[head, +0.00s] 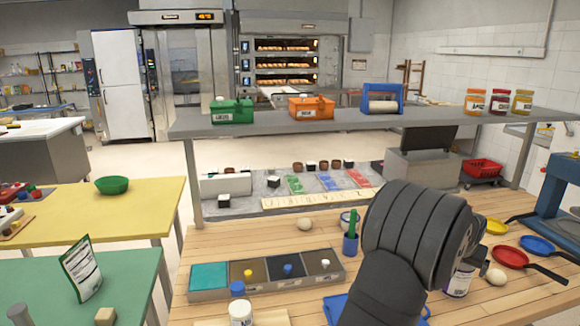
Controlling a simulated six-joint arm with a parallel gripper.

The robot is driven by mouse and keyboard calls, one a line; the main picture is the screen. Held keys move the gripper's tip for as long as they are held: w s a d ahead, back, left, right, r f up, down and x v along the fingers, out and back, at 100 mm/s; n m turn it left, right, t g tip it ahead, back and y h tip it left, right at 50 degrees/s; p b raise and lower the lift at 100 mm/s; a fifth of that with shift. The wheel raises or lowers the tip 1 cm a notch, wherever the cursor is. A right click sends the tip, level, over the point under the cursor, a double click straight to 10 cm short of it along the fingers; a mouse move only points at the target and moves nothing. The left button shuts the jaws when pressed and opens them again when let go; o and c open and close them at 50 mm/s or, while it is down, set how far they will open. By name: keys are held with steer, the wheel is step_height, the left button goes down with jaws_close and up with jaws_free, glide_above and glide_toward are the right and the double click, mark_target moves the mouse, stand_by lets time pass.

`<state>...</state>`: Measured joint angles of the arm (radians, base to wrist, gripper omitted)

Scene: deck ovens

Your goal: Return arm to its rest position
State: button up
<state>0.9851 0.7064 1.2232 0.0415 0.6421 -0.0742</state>
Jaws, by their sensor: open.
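My dark grey arm (415,235) rises from the bottom edge, right of the middle, over the wooden worktable (380,225). Its thick ribbed upper part ends in a round joint facing right. I see nothing held. The arm hides part of the worktable and part of a jar (458,284) with a purple label.
Red (510,257) and blue (537,244) pans lie right. A raised shelf (340,121) spans the back.

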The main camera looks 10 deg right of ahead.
steer(key=x, duration=0.6)
steer(key=shift+f, duration=0.4)
steer(key=shift+w+r, duration=0.1)
steer(key=shift+r, duration=1.15)
